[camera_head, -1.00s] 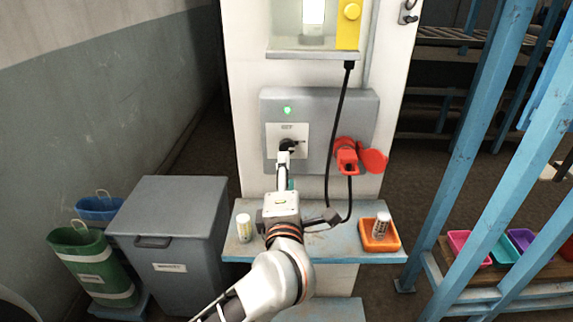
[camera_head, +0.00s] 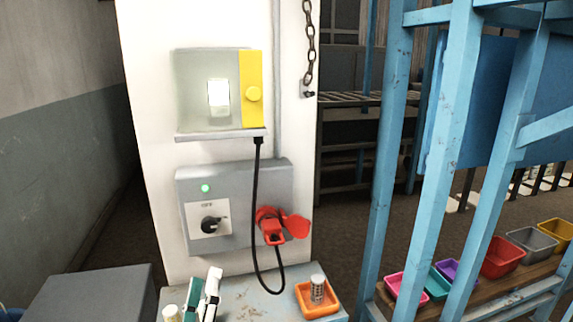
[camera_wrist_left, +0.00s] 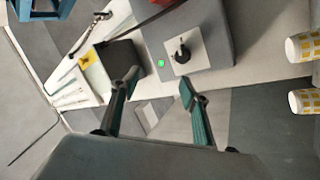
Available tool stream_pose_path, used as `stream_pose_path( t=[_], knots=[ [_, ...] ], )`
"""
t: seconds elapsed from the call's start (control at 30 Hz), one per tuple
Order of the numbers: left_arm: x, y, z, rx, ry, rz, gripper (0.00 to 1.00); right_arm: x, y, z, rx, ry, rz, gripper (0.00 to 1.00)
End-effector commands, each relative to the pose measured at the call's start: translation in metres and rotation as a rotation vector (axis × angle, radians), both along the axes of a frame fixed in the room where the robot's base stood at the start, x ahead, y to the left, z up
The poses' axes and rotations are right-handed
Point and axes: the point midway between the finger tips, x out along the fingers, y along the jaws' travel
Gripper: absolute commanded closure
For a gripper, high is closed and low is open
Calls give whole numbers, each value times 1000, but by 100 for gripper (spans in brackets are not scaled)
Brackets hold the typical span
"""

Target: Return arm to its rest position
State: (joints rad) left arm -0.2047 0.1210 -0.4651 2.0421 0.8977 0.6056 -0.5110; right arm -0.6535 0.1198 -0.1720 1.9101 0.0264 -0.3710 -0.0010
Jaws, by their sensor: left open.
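My left gripper (camera_head: 204,284) shows at the bottom of the head view, low in front of the pillar and below the grey switch box (camera_head: 236,170). Its two fingers are apart with nothing between them; they also show apart in the left wrist view (camera_wrist_left: 160,80). The box's black rotary knob (camera_head: 211,225) is clear of the fingers; it also shows in the left wrist view (camera_wrist_left: 182,54). A green lamp (camera_head: 206,188) glows above the knob. Most of the left arm is out of the head view. My right gripper is in neither view.
A blue shelf (camera_head: 255,302) below the box holds an orange tray (camera_head: 318,311) and a pale canister (camera_head: 171,314). A black cable (camera_head: 257,215) hangs near a red socket (camera_head: 272,230). A grey bin (camera_head: 90,295) stands left; blue frame posts (camera_head: 385,170) stand right.

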Motion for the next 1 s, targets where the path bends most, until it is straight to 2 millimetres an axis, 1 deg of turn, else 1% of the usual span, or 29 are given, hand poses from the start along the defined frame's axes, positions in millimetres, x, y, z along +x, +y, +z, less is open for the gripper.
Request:
stream_pose_path(
  t=[0.03,0.07,0.1,0.17,0.2,0.23,0.27,0.3,0.33,0.37,0.4,0.5,0.6,0.7,0.83,1.0],
  knots=[
    [-7,-9,-30,121,50,-23,55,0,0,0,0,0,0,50],
    [-11,-15,-49,197,82,-43,55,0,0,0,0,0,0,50],
    [-17,-21,-76,298,131,-69,55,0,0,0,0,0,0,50],
    [-27,-27,-115,424,206,-103,55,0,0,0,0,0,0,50],
    [-34,-28,-141,502,261,-125,55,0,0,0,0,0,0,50],
    [-40,-29,-161,557,301,-141,55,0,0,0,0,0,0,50],
    [-47,-27,-181,609,343,-155,55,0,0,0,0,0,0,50],
    [-57,-25,-207,674,400,-174,55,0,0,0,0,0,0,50],
    [-64,-21,-225,722,443,-185,55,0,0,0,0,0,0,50],
    [-73,-17,-244,768,488,-197,55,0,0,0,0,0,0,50],
    [-85,-11,-268,826,545,-212,55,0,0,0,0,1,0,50],
    [-114,9,-319,951,682,-240,55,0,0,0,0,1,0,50],
    [-141,29,-356,1046,792,-257,55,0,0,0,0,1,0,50],
    [-160,45,-379,1109,868,-265,55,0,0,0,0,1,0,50],
    [-172,55,-391,1147,913,-269,55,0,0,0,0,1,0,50],
    [-173,55,-392,1149,916,-269,55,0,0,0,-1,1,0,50]
  ],
)
